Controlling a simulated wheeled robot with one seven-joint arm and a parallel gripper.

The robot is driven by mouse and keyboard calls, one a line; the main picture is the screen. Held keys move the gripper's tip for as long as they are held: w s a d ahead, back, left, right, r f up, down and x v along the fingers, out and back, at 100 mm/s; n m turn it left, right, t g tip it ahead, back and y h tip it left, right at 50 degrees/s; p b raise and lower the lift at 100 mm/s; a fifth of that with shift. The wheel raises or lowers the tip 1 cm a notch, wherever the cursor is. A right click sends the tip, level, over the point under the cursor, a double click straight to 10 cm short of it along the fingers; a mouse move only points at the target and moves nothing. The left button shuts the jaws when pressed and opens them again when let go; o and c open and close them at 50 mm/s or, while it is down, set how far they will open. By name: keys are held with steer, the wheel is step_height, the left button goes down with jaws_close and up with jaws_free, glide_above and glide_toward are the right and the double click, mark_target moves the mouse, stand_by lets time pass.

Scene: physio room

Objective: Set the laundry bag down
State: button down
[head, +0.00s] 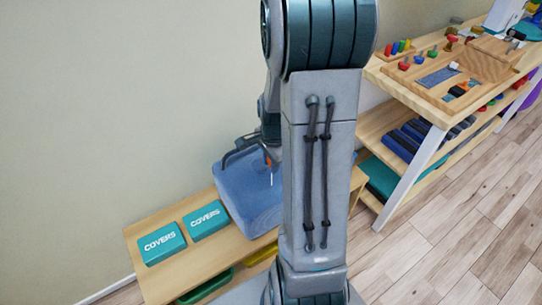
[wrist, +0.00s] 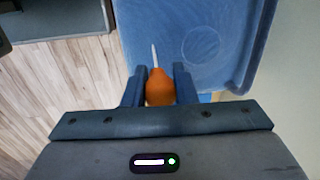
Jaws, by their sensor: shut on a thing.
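My gripper (wrist: 158,76) is shut on an orange bulb-shaped thing (wrist: 159,90) with a thin white tip. The tip points away from the palm. The orange thing also shows small in the head view (head: 268,160), beside my arm, with its tip downward. It is held over or just in front of a blue tub-like thing (head: 240,190), which stands on a low wooden bench. In the wrist view the blue thing (wrist: 205,45) lies beyond the fingers. I cannot tell the gap between them. I see nothing that is clearly a laundry bag; my arm hides part of the bench.
Two teal boxes marked COVERS (head: 162,243) stand on the left of the wooden bench (head: 150,278). Green and yellow trays sit below. A wooden shelf table (head: 425,100) with pegs and blocks is at right. Wooden floor (head: 455,215) is clear at lower right.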

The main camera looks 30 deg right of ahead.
steer(key=c, duration=1.2)
jaws_free()
steer(key=shift+o, duration=0.2)
steer(key=r, duration=0.3)
steer(key=r+p, duration=0.1)
steer(key=r, duration=0.3)
steer(key=s+r, duration=0.1)
steer(key=r, duration=0.3)
steer(key=shift+r+p, duration=0.25)
steer(key=shift+p, duration=0.15)
steer(key=shift+r, duration=0.25)
steer(key=s+a+r+n, duration=0.2)
steer(key=s+a+n, duration=0.3)
steer(key=a+n, duration=0.2)
steer(key=s+a+r+n+t, duration=0.1)
steer(key=s+a+r+n, duration=0.2)
steer(key=n, duration=0.7)
steer(key=s+a, duration=0.2)
steer(key=a, duration=0.2)
steer(key=shift+s+a+r+n, duration=0.25)
steer(key=shift+n, duration=0.15)
